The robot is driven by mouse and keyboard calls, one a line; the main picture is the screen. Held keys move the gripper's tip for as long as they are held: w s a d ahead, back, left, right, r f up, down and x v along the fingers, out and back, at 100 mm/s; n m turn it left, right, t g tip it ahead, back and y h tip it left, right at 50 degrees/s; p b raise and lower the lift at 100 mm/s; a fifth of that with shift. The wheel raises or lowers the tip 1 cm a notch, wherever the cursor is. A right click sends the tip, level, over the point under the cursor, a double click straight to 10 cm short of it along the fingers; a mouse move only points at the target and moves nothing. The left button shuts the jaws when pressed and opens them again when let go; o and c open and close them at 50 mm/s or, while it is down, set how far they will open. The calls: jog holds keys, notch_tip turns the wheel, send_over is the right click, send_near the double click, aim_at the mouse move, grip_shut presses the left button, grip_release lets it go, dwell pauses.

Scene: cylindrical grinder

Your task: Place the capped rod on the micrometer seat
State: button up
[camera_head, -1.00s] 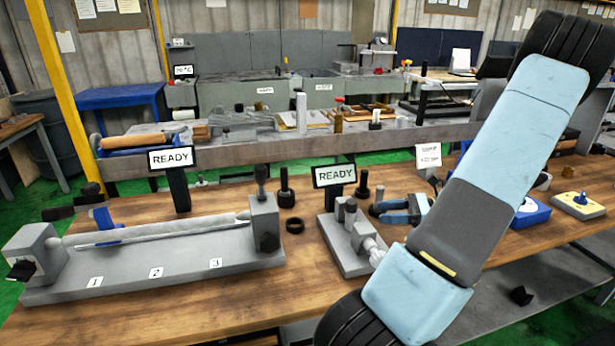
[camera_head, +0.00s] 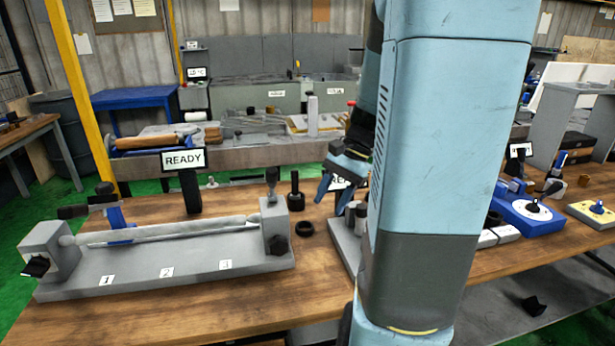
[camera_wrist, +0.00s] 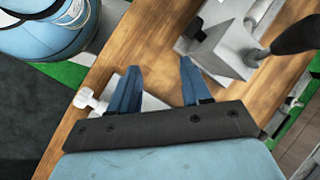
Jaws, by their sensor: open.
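My gripper (camera_head: 333,190) is open and empty. A long pale rod (camera_head: 170,232) lies across the grey grinder fixture (camera_head: 150,270) at left. I cannot tell for sure which piece is the capped rod.
A dark upright peg (camera_head: 296,192) and a black ring (camera_head: 305,228) stand between the fixtures. The grinder fixture's end block with a dark handle (camera_wrist: 292,38) is close by in the wrist view. A blue device (camera_head: 533,215) sits at right. The front table strip is clear.

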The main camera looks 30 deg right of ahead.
jog(key=s+a+r+n+t+h, duration=0.5)
jog(key=s+a+r+n, duration=0.3)
jog(key=a+r+n, duration=0.2)
jog(key=shift+s+a+r+n+t+h, duration=0.2)
jog(key=shift+a+r+n+t+h, duration=0.1)
jog(key=shift+r+n, duration=0.5)
jog(key=shift+r, duration=0.1)
dwell(1.3)
jog(key=shift+c, duration=0.5)
jog(key=shift+s, duration=0.1)
